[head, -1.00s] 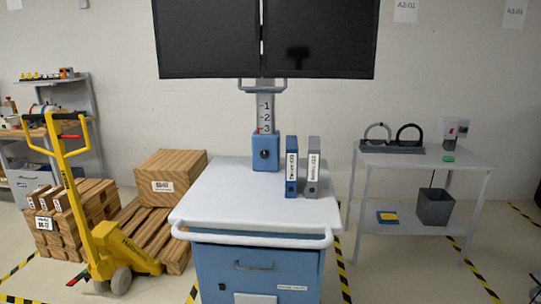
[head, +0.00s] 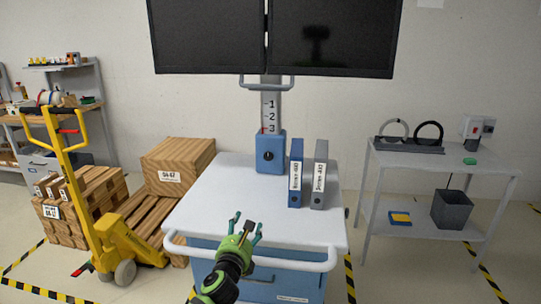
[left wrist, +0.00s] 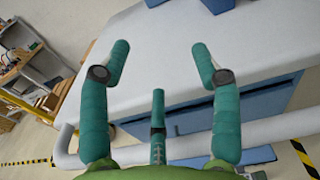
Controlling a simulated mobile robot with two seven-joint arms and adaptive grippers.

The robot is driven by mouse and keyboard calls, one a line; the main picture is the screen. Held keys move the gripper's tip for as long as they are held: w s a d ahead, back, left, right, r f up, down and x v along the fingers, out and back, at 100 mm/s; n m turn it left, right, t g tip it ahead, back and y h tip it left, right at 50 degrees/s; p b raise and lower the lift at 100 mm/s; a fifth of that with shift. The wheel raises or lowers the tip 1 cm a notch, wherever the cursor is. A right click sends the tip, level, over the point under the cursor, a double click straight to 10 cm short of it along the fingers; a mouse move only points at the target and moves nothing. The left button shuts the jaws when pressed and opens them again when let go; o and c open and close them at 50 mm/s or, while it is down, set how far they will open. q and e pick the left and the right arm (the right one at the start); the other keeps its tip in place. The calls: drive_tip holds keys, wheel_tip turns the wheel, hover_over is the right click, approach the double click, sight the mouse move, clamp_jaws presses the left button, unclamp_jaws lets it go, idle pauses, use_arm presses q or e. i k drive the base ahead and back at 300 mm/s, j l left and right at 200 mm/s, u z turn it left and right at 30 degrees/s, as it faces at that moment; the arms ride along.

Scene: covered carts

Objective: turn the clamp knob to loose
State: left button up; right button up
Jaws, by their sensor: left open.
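The clamp knob (head: 267,156) is a small black round knob on the front of a blue clamp block (head: 271,140) at the foot of the numbered grey column (head: 269,104), at the back of the cart. A small red mark shows at the block's upper left. My left gripper (head: 246,222) is open and empty over the front of the white cart top, well short of the knob. The knob is not visible there. My right gripper is not in view.
Two binders, blue (head: 295,174) and grey (head: 319,176), stand just right of the clamp block. A white rail (head: 300,265) runs along the cart front. Twin monitors (head: 335,38) hang above. The cart top (head: 215,205) is clear at left.

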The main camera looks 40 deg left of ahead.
sight(268, 157)
drive_tip(key=i+j, duration=0.8)
drive_tip(key=i, duration=0.15)
